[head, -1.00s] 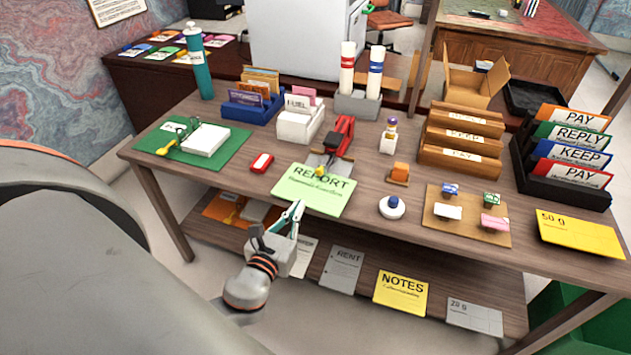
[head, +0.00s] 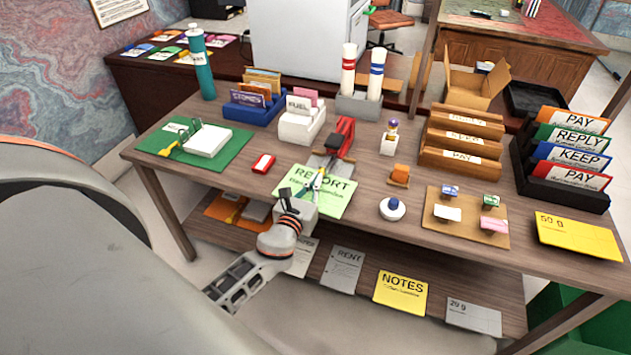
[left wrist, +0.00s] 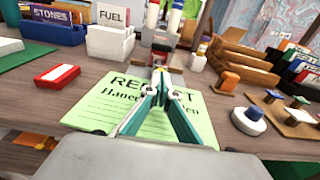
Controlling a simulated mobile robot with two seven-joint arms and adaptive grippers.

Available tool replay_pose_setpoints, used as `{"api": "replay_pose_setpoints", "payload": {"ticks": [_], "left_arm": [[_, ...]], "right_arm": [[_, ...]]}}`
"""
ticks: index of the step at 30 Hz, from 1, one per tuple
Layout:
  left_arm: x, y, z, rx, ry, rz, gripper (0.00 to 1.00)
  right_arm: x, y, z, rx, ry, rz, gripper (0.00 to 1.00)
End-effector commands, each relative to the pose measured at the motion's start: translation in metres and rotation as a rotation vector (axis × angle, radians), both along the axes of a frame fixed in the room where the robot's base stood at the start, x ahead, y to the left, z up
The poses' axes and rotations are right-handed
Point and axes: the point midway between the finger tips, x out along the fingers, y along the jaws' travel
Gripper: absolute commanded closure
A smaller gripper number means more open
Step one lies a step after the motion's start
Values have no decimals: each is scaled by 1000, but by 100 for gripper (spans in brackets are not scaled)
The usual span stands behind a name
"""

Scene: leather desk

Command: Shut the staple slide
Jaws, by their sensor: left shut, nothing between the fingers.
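The red stapler (head: 343,135) stands on the wooden desk, its near end toward me. A grey metal part (head: 322,162) sits at its near end, above the green REPORT sheet. I cannot tell how far the slide is out. My left gripper (head: 319,180) has teal fingers, shut and empty, over the REPORT sheet just in front of the stapler. I cannot tell whether they touch it. In the left wrist view the shut fingertips (left wrist: 160,72) point at the stapler and partly hide it. My right gripper is not in view.
A red box (head: 263,163) lies left of the REPORT sheet (head: 338,196). A blue and white round stamp (head: 392,208) and an orange block (head: 400,174) stand to the right. White and blue card holders (head: 300,126) stand behind on the left.

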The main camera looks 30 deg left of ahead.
Motion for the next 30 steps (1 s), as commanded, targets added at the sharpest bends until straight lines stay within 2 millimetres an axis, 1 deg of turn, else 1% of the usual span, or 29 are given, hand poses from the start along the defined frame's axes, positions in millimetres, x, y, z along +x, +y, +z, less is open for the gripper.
{"api": "replay_pose_setpoints", "payload": {"ticks": [5, 8, 11, 15, 18, 21, 24, 30], "left_arm": [[0, 0, 0, 0, 0, 0, 100], [7, 1, 1, 0, -1, 0, 100], [23, 5, 1, 0, -2, -1, 100], [51, 12, 1, 2, -3, -1, 100], [67, 16, 0, 1, -1, 0, 100], [77, 18, 0, 1, 0, 0, 100], [81, 19, 0, 0, -1, -1, 100], [82, 20, 1, 0, -2, 0, 100]], "right_arm": [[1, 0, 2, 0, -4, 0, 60], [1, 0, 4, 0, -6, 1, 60], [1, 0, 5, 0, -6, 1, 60], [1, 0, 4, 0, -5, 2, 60], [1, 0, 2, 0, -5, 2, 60], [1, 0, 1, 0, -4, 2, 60], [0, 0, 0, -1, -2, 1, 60], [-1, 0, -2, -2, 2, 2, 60]]}}
